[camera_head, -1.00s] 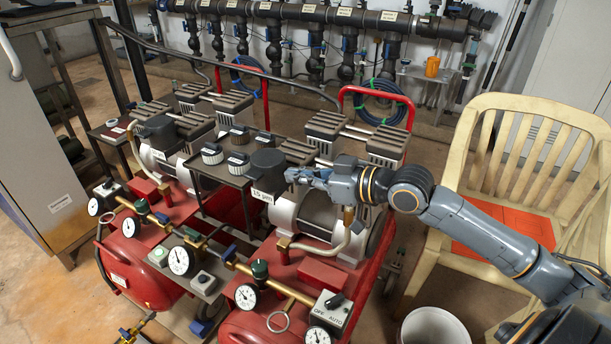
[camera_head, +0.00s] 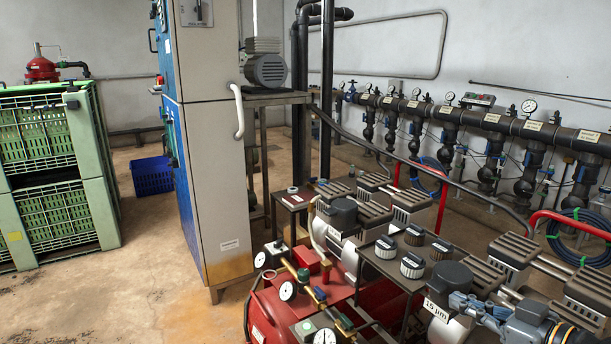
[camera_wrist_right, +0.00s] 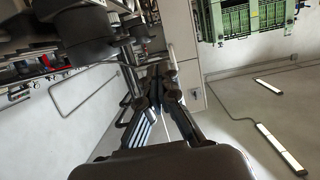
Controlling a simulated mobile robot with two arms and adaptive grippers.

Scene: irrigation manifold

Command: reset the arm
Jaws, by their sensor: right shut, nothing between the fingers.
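My right gripper (camera_head: 462,303) is at the lower right of the head view, blue-grey, with its arm cut off by the bottom edge. Its fingers are together with nothing between them. The tips show beside the dark filter canister (camera_head: 452,277) labelled "15 µm"; I cannot tell whether they touch it. In the right wrist view the shut fingers (camera_wrist_right: 160,72) meet in the middle of the picture, empty. My left gripper is not in view.
A tall grey cabinet (camera_head: 212,150) and green crates (camera_head: 55,215) stand left. The manifold pipe (camera_head: 495,122) runs along the wall. Open floor (camera_head: 110,295) lies lower left.

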